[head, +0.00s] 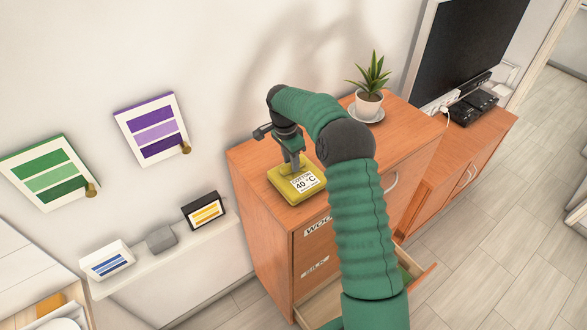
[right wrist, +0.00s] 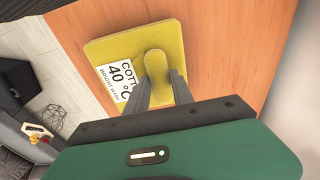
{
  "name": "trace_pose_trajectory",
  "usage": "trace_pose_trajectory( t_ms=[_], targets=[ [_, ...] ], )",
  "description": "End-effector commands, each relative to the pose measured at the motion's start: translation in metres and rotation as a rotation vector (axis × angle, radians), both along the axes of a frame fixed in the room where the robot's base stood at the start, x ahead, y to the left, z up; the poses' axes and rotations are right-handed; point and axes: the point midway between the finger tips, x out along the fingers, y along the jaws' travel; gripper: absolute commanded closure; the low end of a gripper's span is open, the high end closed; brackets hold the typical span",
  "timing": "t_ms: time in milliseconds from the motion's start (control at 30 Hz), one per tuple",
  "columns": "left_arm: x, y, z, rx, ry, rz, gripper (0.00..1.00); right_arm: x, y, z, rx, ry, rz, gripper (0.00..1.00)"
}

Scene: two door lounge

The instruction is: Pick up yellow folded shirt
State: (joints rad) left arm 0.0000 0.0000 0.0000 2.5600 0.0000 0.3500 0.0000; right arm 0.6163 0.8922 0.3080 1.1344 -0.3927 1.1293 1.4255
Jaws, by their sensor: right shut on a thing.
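The yellow folded shirt (head: 283,186) lies flat on top of the wooden cabinet, with a white label reading "COTTON 40 °C" on it. My right gripper (head: 294,164) reaches down onto it from above. In the right wrist view the shirt (right wrist: 195,52) fills the middle, and my right gripper's fingers (right wrist: 162,88) are shut on a raised yellow part of it. I cannot tell whether the shirt is clear of the cabinet top. My left gripper is in neither view.
The wooden cabinet (head: 262,225) has drawers labelled "WOOL" and "SILK", and a lower drawer (head: 418,290) stands open. A potted plant (head: 369,100) on a saucer stands to the right on the cabinet top. A wall shelf (head: 165,258) with small boxes is at left.

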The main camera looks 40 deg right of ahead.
Motion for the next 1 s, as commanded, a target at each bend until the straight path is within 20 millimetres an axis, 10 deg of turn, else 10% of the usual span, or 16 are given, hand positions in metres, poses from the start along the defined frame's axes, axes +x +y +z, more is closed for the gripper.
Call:
trace_pose_trajectory(
  t_ms=[333,1000],
  targets=[
    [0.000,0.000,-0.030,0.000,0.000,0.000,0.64,0.000,0.000,0.030,-0.001,-0.003,0.000,1.00],
    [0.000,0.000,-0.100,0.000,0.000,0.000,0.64,-0.127,-0.089,0.047,0.000,0.001,-0.002,1.00]
  ],
)
